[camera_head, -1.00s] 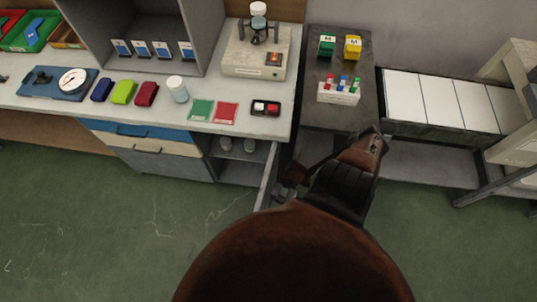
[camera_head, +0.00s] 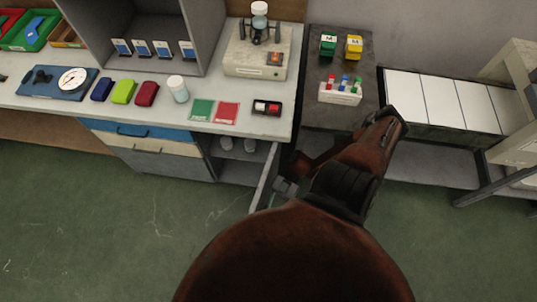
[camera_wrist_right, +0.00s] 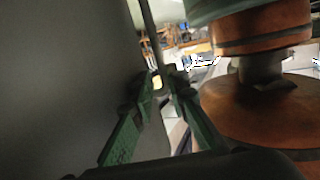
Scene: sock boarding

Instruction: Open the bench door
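The bench door (camera_head: 264,178) hangs open at the bench's right end. It shows as a narrow grey panel jutting out from the open compartment (camera_head: 240,170). My right gripper (camera_head: 284,188) is low beside the door's right-hand face, partly hidden by my own arm. In the right wrist view the gripper's green fingers (camera_wrist_right: 160,84) slant toward each other with a small bright gap near the tips. A grey surface, likely the door, fills the left there, and a thin upright bar stands just beyond the tips. I cannot tell if they hold it. My left gripper is not in view.
The bench top (camera_head: 60,100) holds a microscope-like device (camera_head: 256,55), a white jar (camera_head: 178,89) and coloured packets. Drawers (camera_head: 150,140) are left of the compartment. A dark side table (camera_head: 340,115) stands to the right. The green floor (camera_head: 100,230) is clear at left.

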